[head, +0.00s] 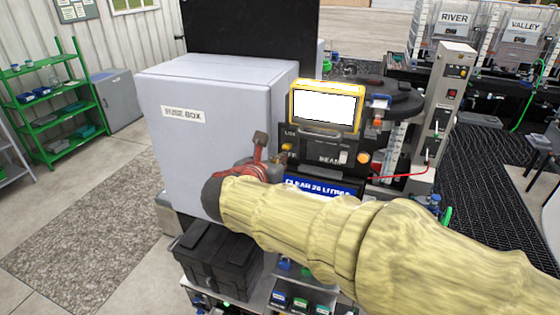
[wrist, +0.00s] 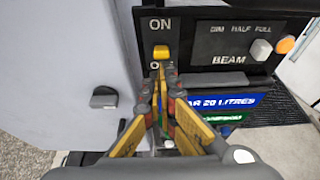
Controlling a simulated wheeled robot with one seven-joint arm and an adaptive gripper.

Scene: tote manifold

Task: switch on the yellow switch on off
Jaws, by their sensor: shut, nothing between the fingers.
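The yellow switch (wrist: 161,52) is on a black panel (wrist: 205,42) in the wrist view, with "ON" printed above it and a partly hidden label below. It sits low, near the lower label. In the head view the switch (head: 287,147) is small, at the panel's left. My gripper (wrist: 163,71) is shut and empty, its fingertips just below the switch. I cannot tell whether they touch it. In the head view my gripper (head: 281,158) is beside the panel, partly hidden by its own links.
A white knob (wrist: 262,49) and an orange button (wrist: 285,44) are right of the switch, by the "BEAM" label. A large grey box (head: 215,135) stands left of the panel. A yellow-framed screen (head: 325,106) is above. A blue sign (wrist: 218,103) is below.

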